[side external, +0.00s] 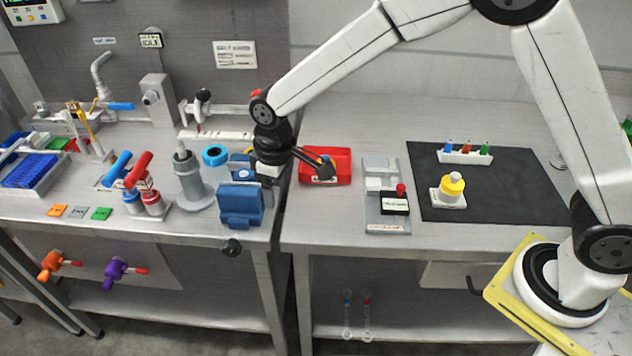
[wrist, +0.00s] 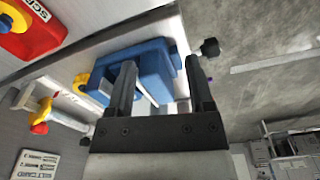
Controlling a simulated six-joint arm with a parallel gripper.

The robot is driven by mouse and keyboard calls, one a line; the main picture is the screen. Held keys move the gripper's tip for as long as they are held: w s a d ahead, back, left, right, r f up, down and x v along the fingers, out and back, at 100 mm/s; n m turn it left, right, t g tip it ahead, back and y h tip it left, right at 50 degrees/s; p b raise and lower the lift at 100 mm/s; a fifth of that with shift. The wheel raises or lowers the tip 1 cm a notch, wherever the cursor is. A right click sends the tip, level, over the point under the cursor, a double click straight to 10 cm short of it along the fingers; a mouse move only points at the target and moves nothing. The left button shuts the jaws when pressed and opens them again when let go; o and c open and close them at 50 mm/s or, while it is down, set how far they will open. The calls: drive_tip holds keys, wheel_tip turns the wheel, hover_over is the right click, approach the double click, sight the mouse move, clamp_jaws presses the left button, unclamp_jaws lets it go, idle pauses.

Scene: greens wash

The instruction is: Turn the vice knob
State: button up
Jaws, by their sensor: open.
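The blue vice (side external: 240,205) is mounted at the front edge of the left bench. Its black knob (side external: 231,248) sticks out below the bench edge at the front. In the wrist view the knob (wrist: 209,48) shows just beyond the tip of the right finger, with the blue vice body (wrist: 150,62) behind and between the fingers. My gripper (wrist: 160,63) is open, with nothing held between its fingers. In the side view my gripper (side external: 267,178) is over the back right of the vice, apart from the knob. Part of the vice is hidden by the fingers in the wrist view.
A red bin (side external: 338,154) stands right of my gripper. A grey cylinder stand (side external: 190,188) and red and blue valves (side external: 150,202) stand left of the vice. A grey fixture with a red button (side external: 401,188) and a dark mat (side external: 510,205) lie to the right. Space before the bench edge looks clear.

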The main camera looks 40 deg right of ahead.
sight(231, 243)
drive_tip(key=a+f+n, duration=0.1)
drive_tip(key=a, duration=0.2)
drive_tip(key=w+a+f, duration=0.1)
drive_tip(key=a, duration=0.3)
drive_tip(key=a+f+n, duration=0.1)
drive_tip(key=a, duration=0.2)
drive_tip(key=shift+w+a+n+g, duration=0.3)
drive_tip(key=shift+g, duration=0.1)
drive_tip(key=shift+f, duration=0.2)
drive_tip(key=shift+f, duration=3.75)
clamp_jaws()
